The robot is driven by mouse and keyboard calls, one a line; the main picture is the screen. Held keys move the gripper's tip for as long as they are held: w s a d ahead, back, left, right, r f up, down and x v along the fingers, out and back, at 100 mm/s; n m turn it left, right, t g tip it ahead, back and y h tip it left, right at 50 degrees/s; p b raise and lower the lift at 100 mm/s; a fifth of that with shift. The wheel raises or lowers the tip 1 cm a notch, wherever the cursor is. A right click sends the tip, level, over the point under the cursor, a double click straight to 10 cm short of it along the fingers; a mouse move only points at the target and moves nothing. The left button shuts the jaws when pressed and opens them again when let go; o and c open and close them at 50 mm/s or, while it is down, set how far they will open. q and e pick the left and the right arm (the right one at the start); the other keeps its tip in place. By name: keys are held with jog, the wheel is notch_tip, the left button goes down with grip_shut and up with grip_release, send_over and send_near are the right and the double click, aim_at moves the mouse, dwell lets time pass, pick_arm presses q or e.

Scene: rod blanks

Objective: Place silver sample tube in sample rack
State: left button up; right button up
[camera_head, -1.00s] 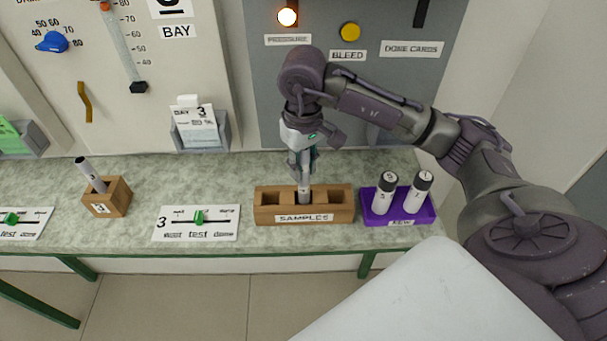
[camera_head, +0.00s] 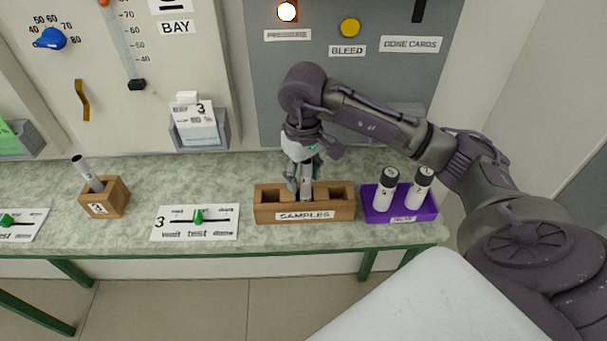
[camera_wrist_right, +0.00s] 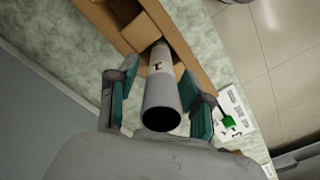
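The silver sample tube (camera_head: 306,183) stands in the middle compartment of the wooden sample rack (camera_head: 264,214), its upper part sticking out. My right gripper (camera_head: 305,182) is around the tube with its fingers spread. In the right wrist view the tube (camera_wrist_right: 163,88) shows its dark open end and a small mark, between the two fingertips of my gripper (camera_wrist_right: 160,85). A gap shows between the left finger and the tube; the right finger is close to it. The rack (camera_wrist_right: 187,52) lies beyond. My left gripper is not in view.
A purple holder (camera_head: 402,217) with two black-capped white tubes stands just right of the rack. A test slider card (camera_head: 180,225) and a small wooden block (camera_head: 117,200) holding a grey tube are to the left. A panel rises behind the bench.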

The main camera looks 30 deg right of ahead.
jog(key=shift+r+p, duration=0.3)
jog(key=shift+p, duration=0.1)
notch_tip(320, 180, up, 4)
jog(key=shift+w+r+b, duration=0.1)
jog(key=shift+r+b, duration=0.15)
jog(key=shift+b, duration=0.7)
notch_tip(320, 180, up, 6)
jog(key=shift+f+p, duration=0.1)
jog(key=shift+p, duration=0.25)
jog(key=shift+r, duration=0.7)
